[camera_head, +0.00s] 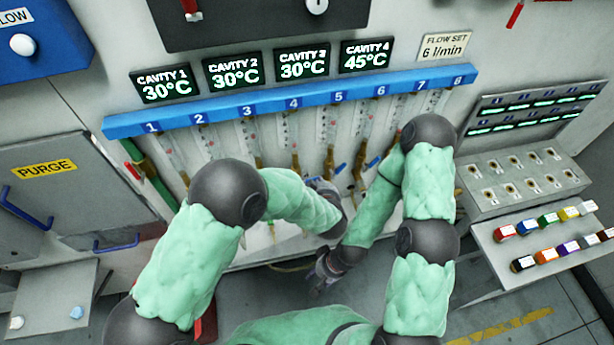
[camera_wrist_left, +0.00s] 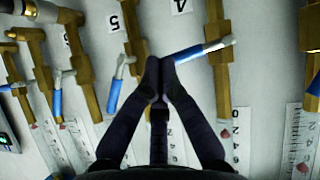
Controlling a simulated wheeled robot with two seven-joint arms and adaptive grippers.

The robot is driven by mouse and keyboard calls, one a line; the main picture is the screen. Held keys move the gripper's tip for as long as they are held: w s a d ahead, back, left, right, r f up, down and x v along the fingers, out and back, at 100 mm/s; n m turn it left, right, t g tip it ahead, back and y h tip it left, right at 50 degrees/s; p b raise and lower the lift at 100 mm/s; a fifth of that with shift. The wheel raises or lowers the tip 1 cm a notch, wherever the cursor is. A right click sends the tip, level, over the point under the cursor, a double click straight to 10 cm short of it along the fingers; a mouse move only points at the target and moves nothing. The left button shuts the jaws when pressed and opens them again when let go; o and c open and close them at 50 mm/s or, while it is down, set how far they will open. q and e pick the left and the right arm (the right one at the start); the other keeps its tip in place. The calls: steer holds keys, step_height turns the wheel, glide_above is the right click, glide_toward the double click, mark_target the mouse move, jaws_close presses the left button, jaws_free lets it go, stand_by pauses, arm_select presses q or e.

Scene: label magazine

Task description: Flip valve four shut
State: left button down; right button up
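In the left wrist view, valve four's brass pipe (camera_wrist_left: 216,60) stands near the label 4. Its blue handle (camera_wrist_left: 187,54) lies crosswise to the pipe, its blue end pointing left. My left gripper (camera_wrist_left: 160,64) has its fingertips together with nothing visible between them. The right fingertip is beside the handle's blue end; I cannot tell whether they touch. In the head view my left gripper (camera_head: 327,190) is among the valves below the flow tubes, and my arm hides much of valve four. My right gripper (camera_head: 326,268) is lower, in front of the panel, its fingers too small to read.
Valve five's handle (camera_wrist_left: 116,92) runs roughly along its pipe, left of my left fingers. Other brass valves stand close on both sides. A blue numbered rail (camera_head: 290,103) spans above the flow tubes. A connector box (camera_head: 515,185) stands at right.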

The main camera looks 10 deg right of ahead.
arm_select(q)
steer(key=shift+a, duration=0.15)
steer(key=shift+a+r, duration=0.2)
steer(key=shift+a, duration=0.45)
arm_select(e)
steer(key=shift+r, duration=0.1)
